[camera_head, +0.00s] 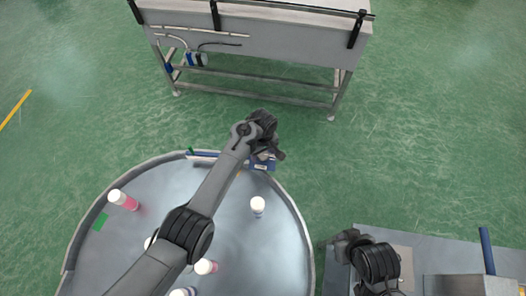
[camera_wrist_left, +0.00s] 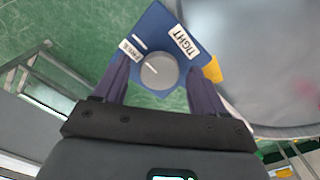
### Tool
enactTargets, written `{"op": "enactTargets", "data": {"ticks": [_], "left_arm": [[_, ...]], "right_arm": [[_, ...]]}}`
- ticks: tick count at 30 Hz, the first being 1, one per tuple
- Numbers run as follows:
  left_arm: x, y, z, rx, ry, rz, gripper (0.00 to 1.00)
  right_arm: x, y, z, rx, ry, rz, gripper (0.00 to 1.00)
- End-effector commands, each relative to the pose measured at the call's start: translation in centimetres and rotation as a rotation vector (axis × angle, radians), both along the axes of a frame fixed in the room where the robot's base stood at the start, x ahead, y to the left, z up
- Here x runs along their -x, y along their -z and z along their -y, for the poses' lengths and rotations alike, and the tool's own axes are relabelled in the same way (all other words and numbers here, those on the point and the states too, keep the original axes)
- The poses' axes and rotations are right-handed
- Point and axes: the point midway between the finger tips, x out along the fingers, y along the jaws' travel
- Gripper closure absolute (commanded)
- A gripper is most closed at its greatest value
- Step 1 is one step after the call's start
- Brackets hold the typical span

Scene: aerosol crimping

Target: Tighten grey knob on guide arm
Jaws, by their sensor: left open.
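The grey knob (camera_wrist_left: 158,71) sits on a blue plate (camera_wrist_left: 160,28) in the left wrist view. The plate carries a "TIGHT" label (camera_wrist_left: 184,41) to the knob's upper right and a "FREE" label (camera_wrist_left: 130,50) to its left. My left gripper (camera_wrist_left: 160,66) is open, with one dark finger on each side of the knob; I cannot tell whether they touch it. In the head view my left gripper (camera_head: 270,150) is over the blue plate (camera_head: 261,166) at the round table's far rim, and the knob is hidden. My right gripper (camera_head: 342,243) is at the lower right, its jaws unclear.
The round metal table (camera_head: 235,250) holds several white-capped bottles, one (camera_head: 258,206) near the left gripper. A yellow part (camera_wrist_left: 212,70) is beside the blue plate. A grey bench (camera_head: 270,40) stands at the back. A blue upright bar (camera_head: 487,250) rises at the right.

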Motion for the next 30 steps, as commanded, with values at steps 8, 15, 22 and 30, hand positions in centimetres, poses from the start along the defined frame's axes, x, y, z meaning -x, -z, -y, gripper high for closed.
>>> {"op": "enactTargets", "data": {"ticks": [8,15,22,30], "left_arm": [[-0.01,-0.03,-0.02,0.000,0.000,0.000,0.47],[-0.01,-0.03,-0.03,0.000,0.000,0.000,0.84],[0.00,-0.08,-0.02,-0.001,0.014,0.000,0.85],[0.01,-0.18,-0.03,0.000,0.130,-0.001,0.85]], "right_arm": [[0.01,0.00,-0.01,0.000,0.000,0.000,1.00],[0.01,-0.01,-0.10,-0.004,0.003,-0.001,1.00],[0.00,-0.13,-0.21,-0.009,0.006,0.000,1.00],[0.01,-0.73,-0.22,-0.009,0.006,0.000,1.00]]}}
